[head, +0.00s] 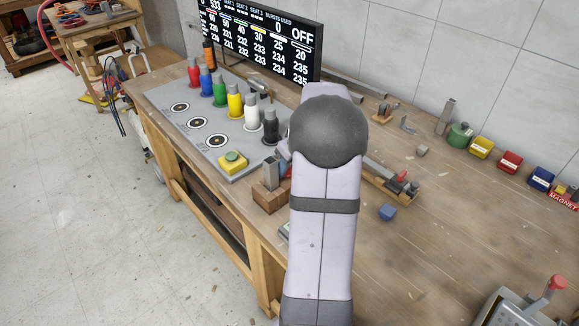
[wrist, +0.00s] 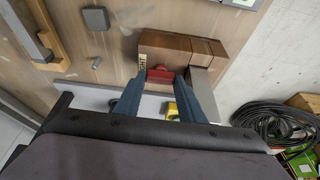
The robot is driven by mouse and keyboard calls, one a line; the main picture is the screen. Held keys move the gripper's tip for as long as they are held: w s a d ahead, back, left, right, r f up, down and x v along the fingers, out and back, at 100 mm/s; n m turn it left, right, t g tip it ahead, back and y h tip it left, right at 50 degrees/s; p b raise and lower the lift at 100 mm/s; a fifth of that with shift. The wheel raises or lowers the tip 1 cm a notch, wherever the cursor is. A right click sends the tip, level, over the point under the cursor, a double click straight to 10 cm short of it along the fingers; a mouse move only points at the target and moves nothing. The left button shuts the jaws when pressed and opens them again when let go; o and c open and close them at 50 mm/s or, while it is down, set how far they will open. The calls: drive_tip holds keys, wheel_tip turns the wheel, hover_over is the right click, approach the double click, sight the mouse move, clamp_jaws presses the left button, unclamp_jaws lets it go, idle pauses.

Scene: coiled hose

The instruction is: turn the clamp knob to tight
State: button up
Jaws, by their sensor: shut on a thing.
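In the wrist view the red clamp knob (wrist: 160,75) sits at the face of a brown wooden block (wrist: 165,46). A pale label, apparently ending in "GHT", stands on the block just left of the knob. My gripper (wrist: 162,80) has its two dark blue fingers on either side of the knob and is shut on it. The knob's pointer or angle cannot be read. In the head view the wooden block (head: 271,198) with a grey metal piece shows left of my arm, which hides most of the gripper and knob.
A display reading OFF (head: 265,35) stands behind. Small coloured blocks line the bench's right. A coiled black hose (wrist: 280,128) lies on the floor.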

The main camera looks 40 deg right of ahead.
idle(0.3)
drive_tip(key=o, duration=1)
drive_tip(key=shift+o, duration=0.2)
drive_tip(key=p+v, duration=0.4)
drive_tip(key=v, duration=0.4)
drive_tip(key=shift+d+m, duration=0.1)
drive_tip(key=shift+m, duration=0.2)
